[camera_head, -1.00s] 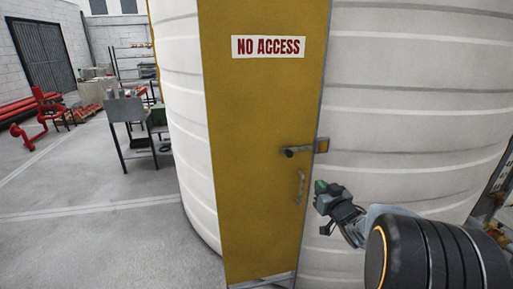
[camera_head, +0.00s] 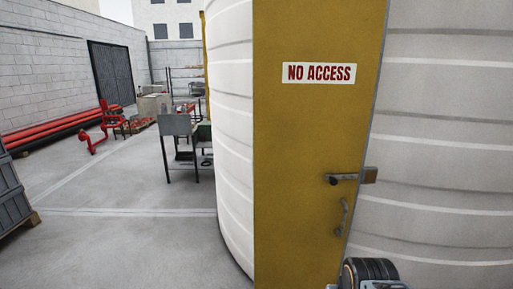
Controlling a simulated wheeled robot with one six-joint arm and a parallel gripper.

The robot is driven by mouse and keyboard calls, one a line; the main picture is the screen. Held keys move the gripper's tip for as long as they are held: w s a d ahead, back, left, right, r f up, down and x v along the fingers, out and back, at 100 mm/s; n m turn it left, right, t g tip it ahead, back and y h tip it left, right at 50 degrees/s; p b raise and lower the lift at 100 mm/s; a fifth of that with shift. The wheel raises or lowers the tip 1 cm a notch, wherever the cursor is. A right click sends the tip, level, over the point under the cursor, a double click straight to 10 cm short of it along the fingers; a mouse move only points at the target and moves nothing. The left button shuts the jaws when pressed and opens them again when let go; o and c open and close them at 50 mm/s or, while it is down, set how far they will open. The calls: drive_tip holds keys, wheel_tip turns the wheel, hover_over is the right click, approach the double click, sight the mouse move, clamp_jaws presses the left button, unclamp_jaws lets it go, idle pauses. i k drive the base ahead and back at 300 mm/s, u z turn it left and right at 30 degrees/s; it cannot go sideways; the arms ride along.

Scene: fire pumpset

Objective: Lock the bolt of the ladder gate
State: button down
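The yellow ladder gate (camera_head: 305,140) stands upright against the white tank, with a red-on-white NO ACCESS sign (camera_head: 319,73). It looks closed. The grey bolt (camera_head: 346,178) lies level near the gate's right edge, with a dark knob at its left end. A small brownish catch block (camera_head: 370,175) sits just right of the bolt, at the gate's edge. I cannot tell whether the bolt's tip is inside the catch. A grey pull handle (camera_head: 343,216) is below the bolt. A ribbed dark part of my arm shows at the bottom edge; my gripper is not visible.
The white ribbed tank (camera_head: 440,130) curves away on both sides of the gate. Open concrete floor (camera_head: 130,235) lies to the left. A dark crate on a pallet (camera_head: 14,198) stands at the far left. A metal workbench (camera_head: 178,128) and red pipes (camera_head: 60,128) are farther back.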

sight(332, 178)
drive_tip(key=u, duration=0.55)
drive_tip(key=k, duration=0.65)
drive_tip(key=u, duration=0.65)
drive_tip(key=i, duration=0.65)
drive_tip(key=z, duration=0.8)
drive_tip(key=i, duration=0.5)
drive_tip(key=z, duration=0.55)
